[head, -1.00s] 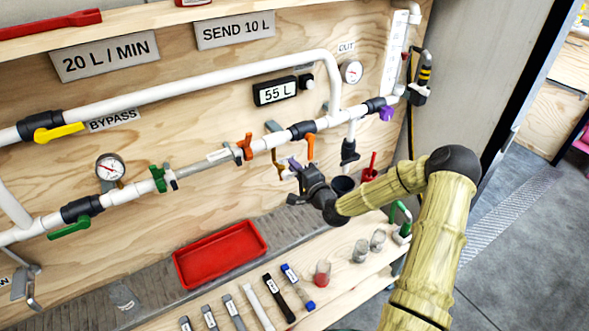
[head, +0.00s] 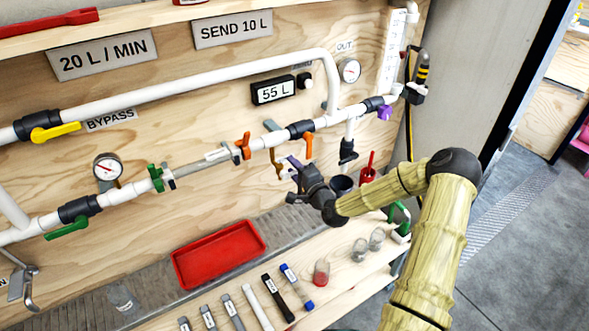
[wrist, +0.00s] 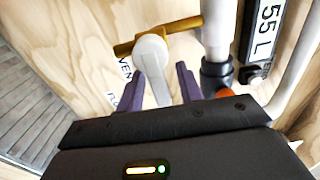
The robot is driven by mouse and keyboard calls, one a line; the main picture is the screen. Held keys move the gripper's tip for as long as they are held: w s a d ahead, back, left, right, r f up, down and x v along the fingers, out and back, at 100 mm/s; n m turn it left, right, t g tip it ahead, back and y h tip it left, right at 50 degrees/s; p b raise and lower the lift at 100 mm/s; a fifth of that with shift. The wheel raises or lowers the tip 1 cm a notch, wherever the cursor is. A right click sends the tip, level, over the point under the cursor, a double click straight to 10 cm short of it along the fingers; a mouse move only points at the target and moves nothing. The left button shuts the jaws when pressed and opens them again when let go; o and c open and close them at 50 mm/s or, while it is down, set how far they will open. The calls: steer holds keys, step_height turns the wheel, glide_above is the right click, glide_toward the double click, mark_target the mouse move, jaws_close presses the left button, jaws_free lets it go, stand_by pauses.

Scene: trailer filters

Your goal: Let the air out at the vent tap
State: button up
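The vent tap shows in the wrist view as a brass pipe (wrist: 185,26) with a pale grey lever (wrist: 152,58) on its end. A partly hidden label beginning "VEN" is on the board beside it. The brass part (head: 276,163) also shows in the head view, below the white pipe. My gripper (wrist: 158,82) has two purple fingers, one on each side of the lever's lower end. Gaps show between lever and fingers, so it is open around the lever, not clamped. In the head view my gripper (head: 292,174) largely hides the lever.
An orange-handled tap (head: 308,146) stands close right of the vent. Below are a red tray (head: 218,254) and several tools and jars on the bench. A display (head: 273,91) reads 55 L.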

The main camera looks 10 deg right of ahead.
steer(key=b+v, duration=0.3)
steer(key=v, duration=1.4)
steer(key=shift+s, duration=0.15)
steer(key=s+a+f+n+g+h+p, duration=0.2)
steer(key=s+a+f+n+g, duration=0.3)
steer(key=n+g, duration=0.4)
steer(key=s+a+r+n+g+h+p, duration=0.1)
steer(key=s+r+n+g, duration=0.1)
steer(key=s+r, duration=0.3)
steer(key=s+a+r+n+g+h+p, duration=0.1)
steer(key=s+r+n+g+h, duration=0.1)
steer(key=s+r, duration=0.3)
steer(key=shift+a+r+n+g+h, duration=0.3)
steer(key=shift+a+r+n+g, duration=0.1)
steer(key=shift+r+n+g, duration=0.35)
